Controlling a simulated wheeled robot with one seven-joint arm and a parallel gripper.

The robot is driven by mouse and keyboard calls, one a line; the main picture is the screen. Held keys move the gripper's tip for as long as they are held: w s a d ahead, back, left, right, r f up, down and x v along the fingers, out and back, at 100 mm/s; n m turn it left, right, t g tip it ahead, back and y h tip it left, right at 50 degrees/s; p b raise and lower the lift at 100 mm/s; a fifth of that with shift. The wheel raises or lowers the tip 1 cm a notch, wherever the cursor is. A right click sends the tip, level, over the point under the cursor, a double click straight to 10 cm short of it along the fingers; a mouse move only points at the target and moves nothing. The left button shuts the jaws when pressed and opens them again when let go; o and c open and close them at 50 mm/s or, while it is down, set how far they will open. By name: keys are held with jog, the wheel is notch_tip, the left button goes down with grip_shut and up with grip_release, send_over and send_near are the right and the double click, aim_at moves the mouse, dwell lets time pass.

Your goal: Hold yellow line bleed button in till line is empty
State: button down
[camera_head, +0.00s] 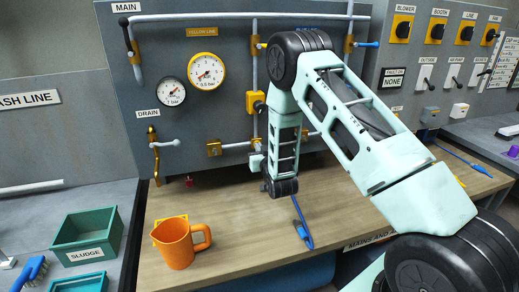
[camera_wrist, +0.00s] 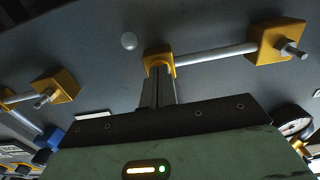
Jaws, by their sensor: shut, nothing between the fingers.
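The yellow line sign (camera_head: 202,31) and its round gauge (camera_head: 207,71) are on the grey panel. A yellow fitting with a knob (camera_head: 256,102) sits on the upright pipe. In the wrist view, my gripper (camera_wrist: 157,80) is shut and empty. Its tips point at a yellow fitting (camera_wrist: 158,56) on the pipe and overlap its lower edge; I cannot tell whether they touch. A round pale button-like disc (camera_wrist: 128,41) is on the panel beside it. No label shows which part is the bleed button. In the head view my arm hides this area.
An orange jug (camera_head: 176,243) stands on the wooden bench (camera_head: 230,215). Another yellow fitting (camera_wrist: 275,42) with a protruding metal stub is at the wrist view's right. A yellow block (camera_wrist: 55,85) is at its left. A blue-handled tool (camera_head: 301,225) lies on the bench.

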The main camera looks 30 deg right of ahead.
jog(key=shift+b+v, duration=0.55)
jog(key=shift+v, duration=2.15)
jog(key=a+n+g+y+b, duration=0.2)
jog(key=a+g+y, duration=0.25)
jog(key=a, duration=0.95)
jog(key=s+a+r+n+g+y, duration=0.1)
jog(key=s+a+n+g+y, duration=0.25)
jog(key=s+a, duration=0.7)
jog(key=s+a+r+n+g+h+b, duration=0.1)
jog(key=s+g, duration=0.3)
jog(key=s, duration=0.9)
jog(key=s+a+r+n+g+h+b, duration=0.1)
jog(key=s+n+g, duration=0.3)
jog(key=s, duration=0.9)
jog(key=shift+s+a+r+g+b, duration=0.4)
jog(key=shift+a+r+g, duration=0.15)
jog(key=shift+a+g, duration=0.25)
